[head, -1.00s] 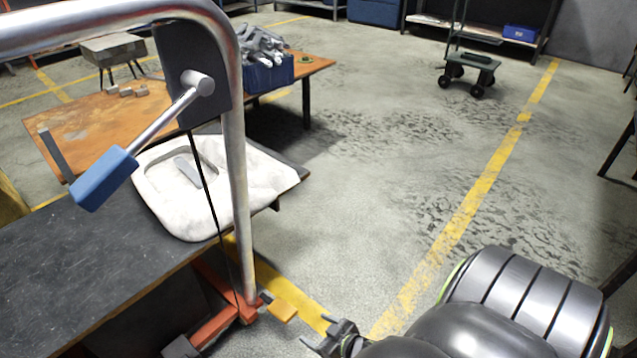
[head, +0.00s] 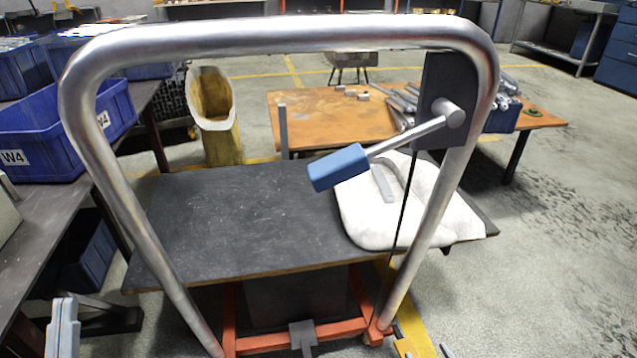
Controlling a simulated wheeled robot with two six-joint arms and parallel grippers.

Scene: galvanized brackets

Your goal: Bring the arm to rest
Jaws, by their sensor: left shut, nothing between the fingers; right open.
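My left gripper (head: 62,328) shows as a pale grey shape at the lower left edge, beside the dark bench. It is shut with nothing seen in it. Only a small dark tip of my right gripper (head: 445,351) shows at the bottom edge, right of the cart's red base. It is open, and most of it is cut off by the frame. Neither gripper is seen touching anything. The rest of both arms is out of view.
A cart with a steel hoop handle (head: 280,36), blue-gripped lever (head: 338,168) and black top (head: 230,215) stands ahead. A white moulded piece (head: 362,228) lies on it. Blue bins (head: 45,150) are left; an orange table (head: 325,120) is behind. Floor at right is clear.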

